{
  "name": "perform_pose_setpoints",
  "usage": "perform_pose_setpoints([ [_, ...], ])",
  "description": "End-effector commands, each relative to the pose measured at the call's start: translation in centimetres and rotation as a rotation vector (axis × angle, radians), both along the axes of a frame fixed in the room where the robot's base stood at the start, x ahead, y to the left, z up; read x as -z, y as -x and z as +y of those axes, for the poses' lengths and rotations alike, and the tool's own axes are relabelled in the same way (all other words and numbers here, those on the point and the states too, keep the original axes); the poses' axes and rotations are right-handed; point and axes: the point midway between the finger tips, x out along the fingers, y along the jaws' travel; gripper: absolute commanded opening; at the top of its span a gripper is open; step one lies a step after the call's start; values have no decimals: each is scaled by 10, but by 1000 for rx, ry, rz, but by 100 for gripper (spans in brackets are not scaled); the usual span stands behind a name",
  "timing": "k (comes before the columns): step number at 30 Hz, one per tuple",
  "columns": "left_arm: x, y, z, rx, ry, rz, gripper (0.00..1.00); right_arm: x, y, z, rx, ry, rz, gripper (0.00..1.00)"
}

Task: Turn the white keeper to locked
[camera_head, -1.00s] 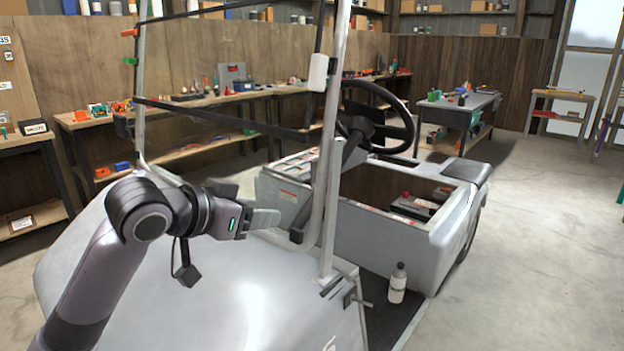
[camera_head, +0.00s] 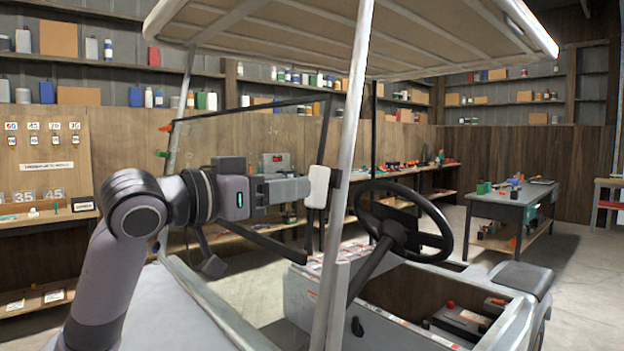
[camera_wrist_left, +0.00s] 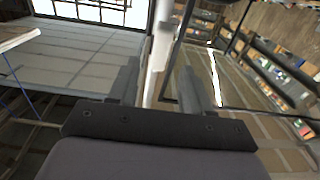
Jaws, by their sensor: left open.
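The white keeper (camera_head: 318,187) is a small upright white block on the near side of the cart's slanted front post (camera_head: 344,150), with a dark mount beside it. My left gripper (camera_head: 298,189) reaches in from the left at the keeper's height, its fingertips at the keeper's left edge in the picture. In the left wrist view the fingers (camera_wrist_left: 165,82) stand apart with a pale upright strip between them; I cannot tell keeper from post there. Whether the fingers touch the keeper is not clear. My right gripper is not in view.
The windshield frame (camera_head: 250,112) stands behind my left gripper. The cart roof (camera_head: 400,30) is overhead, and the steering wheel (camera_head: 403,222) is right of the post. A workbench (camera_head: 512,205) stands at the back right. The floor at the right is clear.

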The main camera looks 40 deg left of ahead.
Motion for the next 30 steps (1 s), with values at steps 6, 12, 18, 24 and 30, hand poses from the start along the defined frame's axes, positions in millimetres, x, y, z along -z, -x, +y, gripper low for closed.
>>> perform_pose_setpoints([
  [6, -2, -28, -3, 2, 0, 2, 49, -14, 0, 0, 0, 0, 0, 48],
  [12, -1, -45, -4, 1, 2, 0, 49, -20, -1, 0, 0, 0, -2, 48],
  [18, 0, -50, -4, 0, 0, 1, 49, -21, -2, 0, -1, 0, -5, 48],
  [24, 0, -50, -4, 0, -1, 0, 49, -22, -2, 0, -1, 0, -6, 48],
  [30, 0, -50, -5, 1, 0, 1, 0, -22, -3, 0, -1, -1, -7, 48],
])
